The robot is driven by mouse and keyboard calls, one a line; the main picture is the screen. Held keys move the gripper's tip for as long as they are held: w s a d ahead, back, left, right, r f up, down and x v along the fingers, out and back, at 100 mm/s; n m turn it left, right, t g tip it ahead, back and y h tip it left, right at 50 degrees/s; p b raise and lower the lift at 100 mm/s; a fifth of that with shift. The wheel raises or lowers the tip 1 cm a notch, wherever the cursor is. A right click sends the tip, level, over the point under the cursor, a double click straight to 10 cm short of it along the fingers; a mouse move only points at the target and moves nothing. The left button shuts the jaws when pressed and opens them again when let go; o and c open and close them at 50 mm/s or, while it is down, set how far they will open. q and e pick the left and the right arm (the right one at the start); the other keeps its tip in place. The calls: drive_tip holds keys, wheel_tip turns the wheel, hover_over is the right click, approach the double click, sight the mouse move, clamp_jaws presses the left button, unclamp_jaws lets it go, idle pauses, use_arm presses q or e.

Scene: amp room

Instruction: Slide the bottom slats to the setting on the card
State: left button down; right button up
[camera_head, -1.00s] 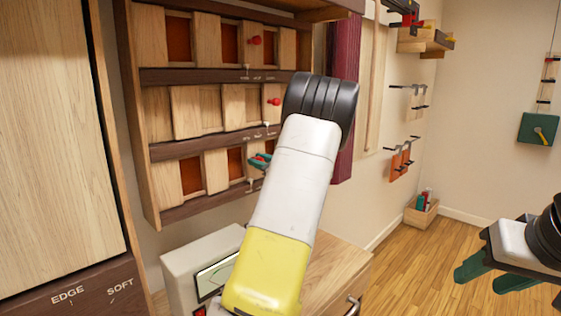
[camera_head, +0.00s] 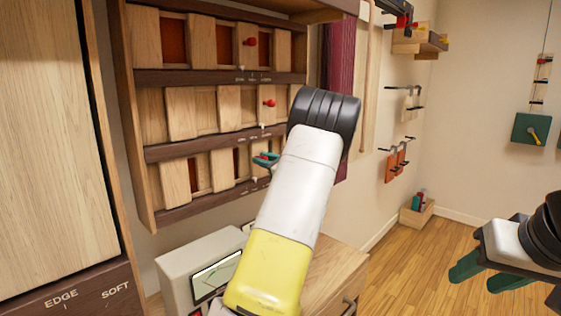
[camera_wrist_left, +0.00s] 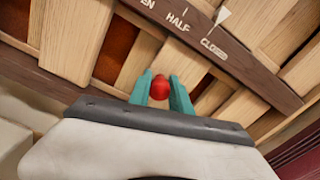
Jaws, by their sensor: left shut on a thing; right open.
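The bottom slats (camera_head: 220,170) are pale wood panels in the lowest row of the wall rack, with narrow dark red gaps between them. My left gripper (camera_head: 265,160) is at the right end of this row. In the left wrist view its teal fingers are shut on a red knob (camera_wrist_left: 160,88). The bottom row's small white pointer (camera_head: 254,180) is over the lower rail; its lettering is too small to read. My right gripper (camera_head: 488,278) is open and empty at the lower right, away from the rack. I cannot make out a card.
The middle rail (camera_wrist_left: 225,50) reads HALF and CLOSED, with a white pointer at CLOSED. The upper rows have red knobs (camera_head: 251,41). A meter box (camera_head: 195,265) stands below the rack. My left arm hides part of the rack's right side. Floor (camera_head: 420,270) is clear at right.

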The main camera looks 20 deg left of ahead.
use_arm(q)
drive_tip(key=c, duration=1.2)
unclamp_jaws()
drive_tip(key=shift+d, duration=0.15)
drive_tip(key=v, duration=0.7)
drive_tip(key=shift+s+d, duration=0.15)
drive_tip(key=shift+d, duration=0.1)
